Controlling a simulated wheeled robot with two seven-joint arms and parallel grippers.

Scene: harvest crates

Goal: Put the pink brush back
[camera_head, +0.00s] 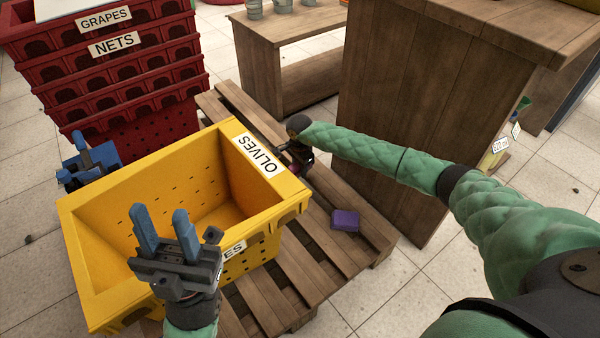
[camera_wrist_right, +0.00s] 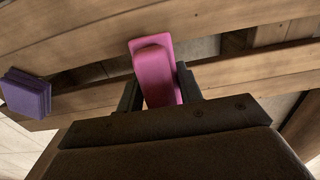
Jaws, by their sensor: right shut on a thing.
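The pink brush (camera_wrist_right: 156,72) is between the two dark fingers of my right gripper (camera_wrist_right: 158,84), which is shut on it. Wooden slats lie behind it in the right wrist view; I cannot tell whether it touches them. In the head view my right gripper (camera_head: 304,157) is beside the right side of the yellow crate (camera_head: 83,240), low over the wooden pallet (camera_head: 282,290), and the brush is mostly hidden there. My left gripper (camera_head: 165,218) is open and empty, its blue fingers apart, in front of and over the crate's near side.
A purple block (camera_head: 345,220) lies on the pallet right of the crate and shows in the wrist view (camera_wrist_right: 27,93). Red stacked crates (camera_head: 110,75) stand at back left, a wooden counter (camera_head: 425,110) at back right. A blue object (camera_head: 90,163) is left of the yellow crate.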

